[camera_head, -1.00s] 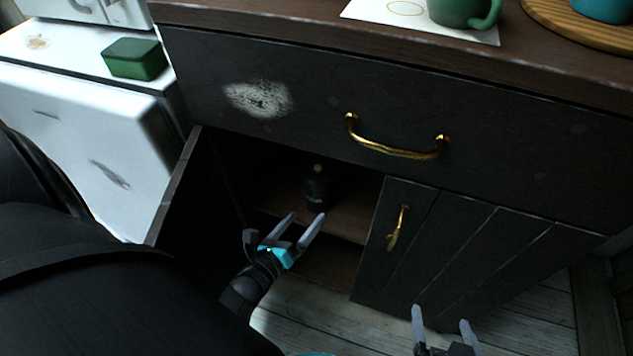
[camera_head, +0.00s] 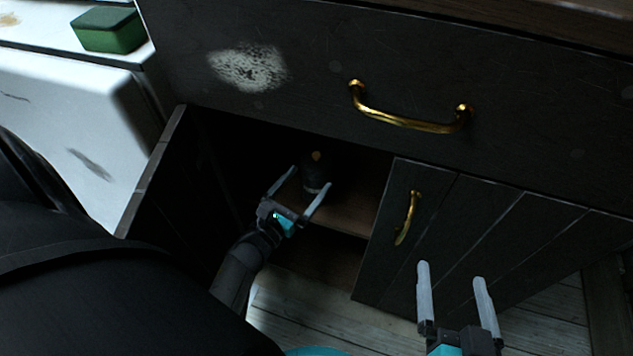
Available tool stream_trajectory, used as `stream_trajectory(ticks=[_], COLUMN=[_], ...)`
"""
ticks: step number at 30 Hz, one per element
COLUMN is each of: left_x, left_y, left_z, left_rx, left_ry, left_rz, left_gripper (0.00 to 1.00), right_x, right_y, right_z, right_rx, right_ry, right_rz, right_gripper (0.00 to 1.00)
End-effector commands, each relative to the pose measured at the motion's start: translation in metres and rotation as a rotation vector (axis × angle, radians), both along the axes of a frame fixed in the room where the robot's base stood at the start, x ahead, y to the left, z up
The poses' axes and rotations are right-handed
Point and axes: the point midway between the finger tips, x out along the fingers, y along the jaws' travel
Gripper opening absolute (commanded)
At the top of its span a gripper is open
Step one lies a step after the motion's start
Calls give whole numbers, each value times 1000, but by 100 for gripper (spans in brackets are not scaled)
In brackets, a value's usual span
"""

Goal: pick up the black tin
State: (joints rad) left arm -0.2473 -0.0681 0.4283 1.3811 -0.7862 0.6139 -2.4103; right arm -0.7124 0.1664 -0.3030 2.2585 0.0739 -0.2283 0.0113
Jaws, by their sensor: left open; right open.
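The black tin (camera_head: 316,177) is a dark, rounded container with a small tan knob on top. It stands upright on the shelf inside the open cabinet. My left gripper (camera_head: 308,190) is open at the cabinet opening, its two fingers pointing toward the tin. The tin lies at or just beyond the fingertips; I cannot tell whether they touch it.
The cabinet shelf (camera_head: 345,212) has bare room right of the tin. An open door (camera_head: 150,180) stands at the left. A drawer with a brass handle (camera_head: 410,122) is above.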

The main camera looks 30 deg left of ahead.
Motion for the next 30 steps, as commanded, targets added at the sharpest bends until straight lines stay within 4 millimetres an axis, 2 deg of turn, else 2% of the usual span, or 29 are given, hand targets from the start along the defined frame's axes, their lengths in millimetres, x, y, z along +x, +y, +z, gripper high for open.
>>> stream_trajectory(ticks=[12,22,30], left_x=[34,37,36], left_y=[-1,-1,-1], left_z=[-2,-1,-1], left_rx=[0,0,-1], left_ry=[0,1,1], left_rz=[-1,0,0], left_gripper=[100,100,71], right_x=[-9,-10,-10], right_y=[10,10,10], right_z=[12,14,14], right_rx=[108,118,117], right_ry=[-162,-177,-177], right_rz=[-8,-10,-10], right_gripper=[100,100,100])
